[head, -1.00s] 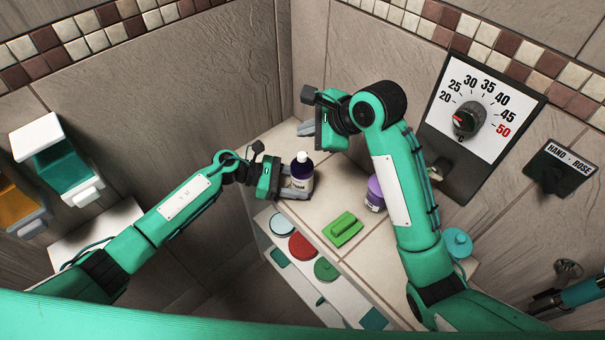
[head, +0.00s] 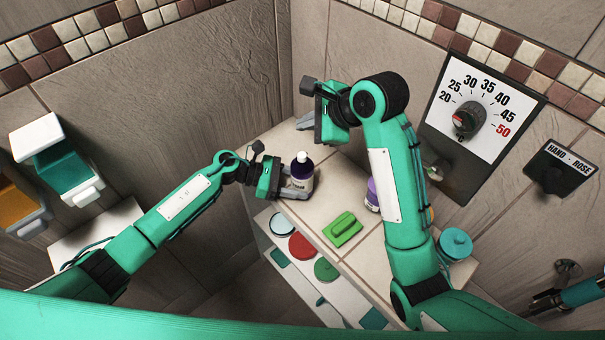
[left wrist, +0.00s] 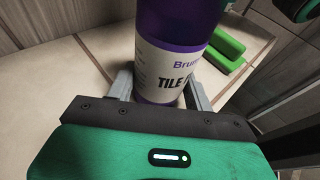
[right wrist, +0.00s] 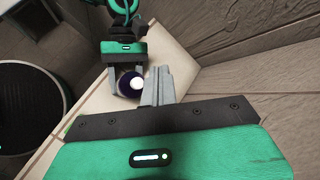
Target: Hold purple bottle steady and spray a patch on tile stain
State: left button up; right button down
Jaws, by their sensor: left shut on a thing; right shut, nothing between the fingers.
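The dark purple bottle (head: 300,176) with a white top stands upright on the tiled ledge in the head view. Its white label, starting "TILE", shows in the left wrist view (left wrist: 172,68). My left gripper (head: 291,190) is shut on its lower part, one finger on each side. My right gripper (head: 304,123) is shut and empty, behind the bottle near the corner in the head view. In the right wrist view its closed fingers (right wrist: 158,86) appear just right of the bottle's white top (right wrist: 136,83), seen from above. I cannot make out a tile stain.
A second purple container (head: 372,194) is partly hidden by my right arm. A green scrubber (head: 343,229) lies on the ledge. A teal lidded jar (head: 455,245) stands at right. A temperature dial (head: 468,118) is on the wall.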

aim_at(300, 153)
jog(key=shift+f, duration=4.35)
jog(key=shift+r, duration=0.4)
notch_tip(300, 153, up, 6)
